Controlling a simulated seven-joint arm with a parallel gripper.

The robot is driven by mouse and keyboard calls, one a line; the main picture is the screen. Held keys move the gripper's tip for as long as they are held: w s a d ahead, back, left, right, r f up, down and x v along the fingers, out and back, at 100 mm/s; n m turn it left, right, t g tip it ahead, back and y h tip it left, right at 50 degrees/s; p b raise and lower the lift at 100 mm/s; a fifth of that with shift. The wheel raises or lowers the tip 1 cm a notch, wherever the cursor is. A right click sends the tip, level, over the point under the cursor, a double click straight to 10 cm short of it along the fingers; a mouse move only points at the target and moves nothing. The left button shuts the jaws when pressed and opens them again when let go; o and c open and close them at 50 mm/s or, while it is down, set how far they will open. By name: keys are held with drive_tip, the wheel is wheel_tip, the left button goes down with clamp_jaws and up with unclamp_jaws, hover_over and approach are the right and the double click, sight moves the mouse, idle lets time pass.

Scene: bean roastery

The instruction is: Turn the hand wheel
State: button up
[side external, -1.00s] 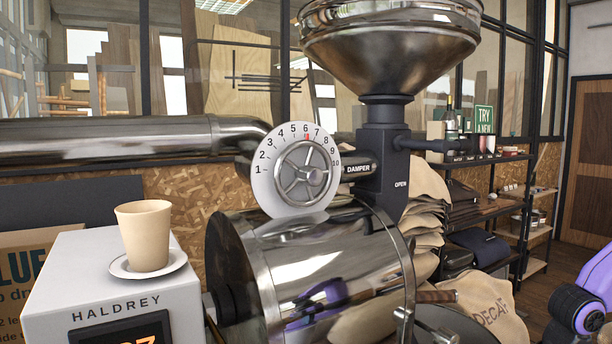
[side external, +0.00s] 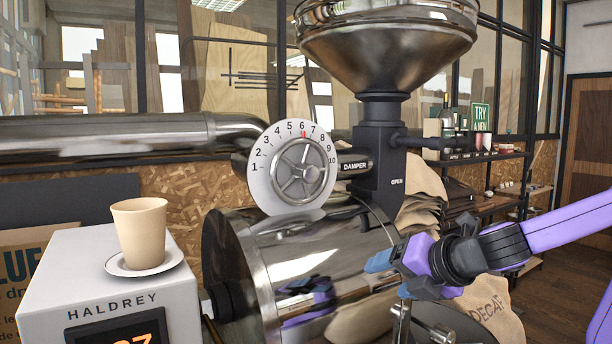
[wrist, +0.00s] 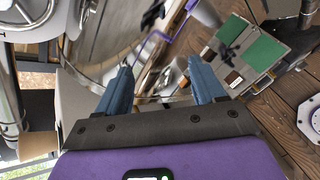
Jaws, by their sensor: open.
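The hand wheel (side external: 303,171) is a silver spoked wheel in the middle of a white round dial (side external: 264,186) numbered 1 to 10. A red mark stands at the 6 on the dial's upper edge. Part of the wheel also shows in the wrist view (wrist: 38,14), at the top left corner. My gripper (side external: 384,274) has blue fingers and is to the right of and below the wheel, in front of the drum's right end. In the wrist view my gripper (wrist: 160,74) is open, with nothing between its fingers. It is apart from the wheel.
The shiny roaster drum (side external: 310,265) lies below the wheel. A dark "DAMPER" arm (side external: 355,166) joins the dial to the black column under the hopper (side external: 388,45). A beige cup (side external: 140,233) stands on a saucer on the white HALDREY box (side external: 60,290) at left.

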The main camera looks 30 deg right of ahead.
sight(313, 172)
drive_tip(key=w+a+r+n+t, duration=0.2)
drive_tip(key=r+n+t, duration=0.1)
drive_tip(key=r, duration=0.4)
drive_tip(key=w+a+r+n+t, duration=0.2)
drive_tip(key=r+n+t, duration=0.2)
drive_tip(key=r, duration=0.4)
drive_tip(key=w, duration=1.7)
drive_tip(key=shift+w+d+f, duration=0.1)
drive_tip(key=shift+w+d, duration=0.1)
drive_tip(key=shift+w, duration=0.1)
clamp_jaws()
